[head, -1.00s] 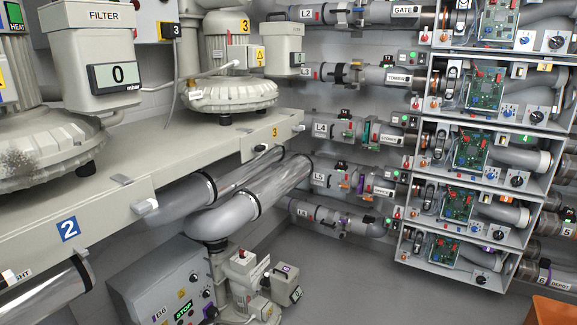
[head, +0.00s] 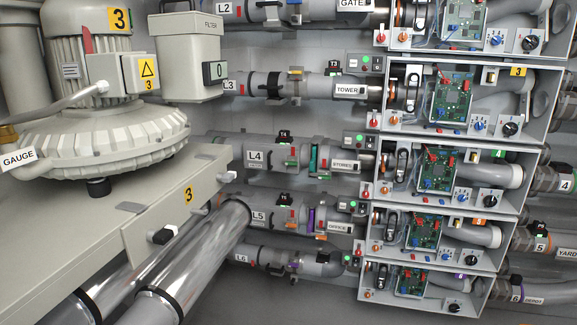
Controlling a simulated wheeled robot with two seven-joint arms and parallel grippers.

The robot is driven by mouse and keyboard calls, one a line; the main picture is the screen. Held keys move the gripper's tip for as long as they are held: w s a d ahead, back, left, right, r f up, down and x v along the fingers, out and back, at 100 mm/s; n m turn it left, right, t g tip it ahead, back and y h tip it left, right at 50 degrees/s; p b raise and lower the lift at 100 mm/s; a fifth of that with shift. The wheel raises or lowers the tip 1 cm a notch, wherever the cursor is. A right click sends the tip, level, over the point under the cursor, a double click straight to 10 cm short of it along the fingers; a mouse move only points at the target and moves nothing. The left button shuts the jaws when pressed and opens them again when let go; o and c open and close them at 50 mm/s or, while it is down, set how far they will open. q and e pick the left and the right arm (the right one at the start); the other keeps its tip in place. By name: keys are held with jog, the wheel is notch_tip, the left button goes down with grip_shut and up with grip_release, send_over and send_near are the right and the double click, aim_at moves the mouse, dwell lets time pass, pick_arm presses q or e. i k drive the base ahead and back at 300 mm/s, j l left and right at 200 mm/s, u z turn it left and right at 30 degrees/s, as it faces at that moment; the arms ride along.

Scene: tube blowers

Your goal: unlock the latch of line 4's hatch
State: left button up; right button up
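Line 4's grey pipe (head: 228,148) runs along the back wall, with an L4 label (head: 256,156) at its left and a STORES label (head: 344,165) at its right. A dark device marked T4 (head: 284,135) sits on top. The hatch and its latch are too small to make out for certain, and I cannot tell whether the latch is locked. Neither of my grippers is in view.
Lines 3 (head: 244,85) and 5 (head: 270,215) run close above and below. Blower 3 (head: 95,145) on its beige bench (head: 100,235) fills the left, with shiny pipes (head: 195,260) below. Open cabinets with circuit boards (head: 435,170) stand at the right.

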aim_at(292, 162)
jog(key=i+u, duration=0.1)
jog(key=u, duration=0.6)
jog(key=i+l+u, duration=0.25)
jog(key=l+u, duration=0.25)
jog(key=i+l+u, duration=0.2)
jog(key=l, duration=0.25)
jog(key=l+u, duration=0.25)
jog(key=l, duration=0.1)
